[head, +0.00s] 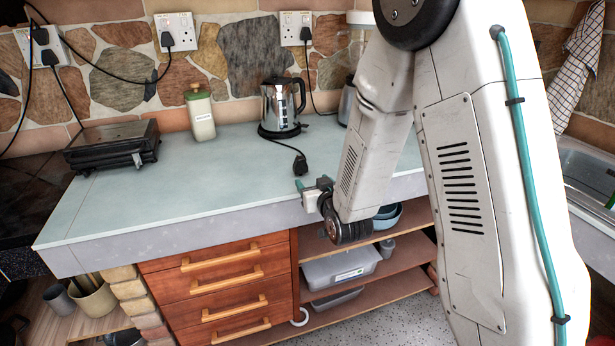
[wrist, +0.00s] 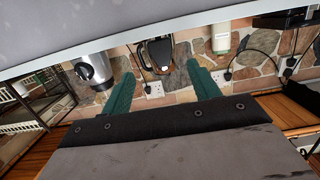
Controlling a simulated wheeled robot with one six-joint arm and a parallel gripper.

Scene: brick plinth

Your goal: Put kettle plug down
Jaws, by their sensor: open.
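The black kettle plug (head: 300,165) is on the pale countertop (head: 215,180), at the end of a cord that runs back to the kettle. The shiny kettle (head: 281,104) stands on its black base near the wall. It also shows upside down in the wrist view (wrist: 159,53). My gripper (head: 310,184) is at the counter's front edge, just in front of the plug and apart from it. In the wrist view its teal fingers (wrist: 160,72) are spread with nothing held between them. I cannot make out the plug in the wrist view.
A cream jar (head: 201,112) stands left of the kettle, and a dark grill (head: 112,145) is at the far left. Wall sockets (head: 175,32) (head: 296,28) with plugs and cords are behind. Open shelves (head: 375,270) and drawers (head: 220,280) are below. The left-middle countertop is clear.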

